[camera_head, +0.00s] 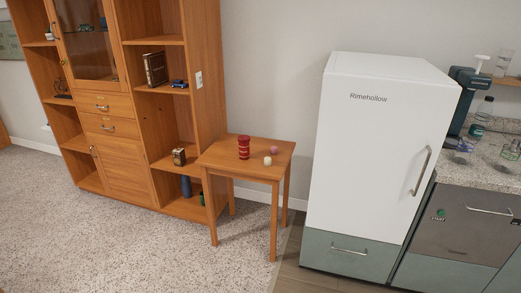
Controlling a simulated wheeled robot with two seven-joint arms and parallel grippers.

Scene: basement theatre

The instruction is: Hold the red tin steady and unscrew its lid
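The red tin (244,148) stands upright on a small wooden table (221,159) in the middle of the head view. It has a pale band or label around it, too small to read. Its top looks red, so the lid appears to be on, though the seam is too small to make out. Neither of my grippers is in view, and nothing touches the tin.
Two small round things, one pinkish (274,150) and one cream (267,161), sit right of the tin. A wooden cabinet (210,70) stands behind left, a white fridge (365,150) to the right. Carpet (120,240) in front is clear.

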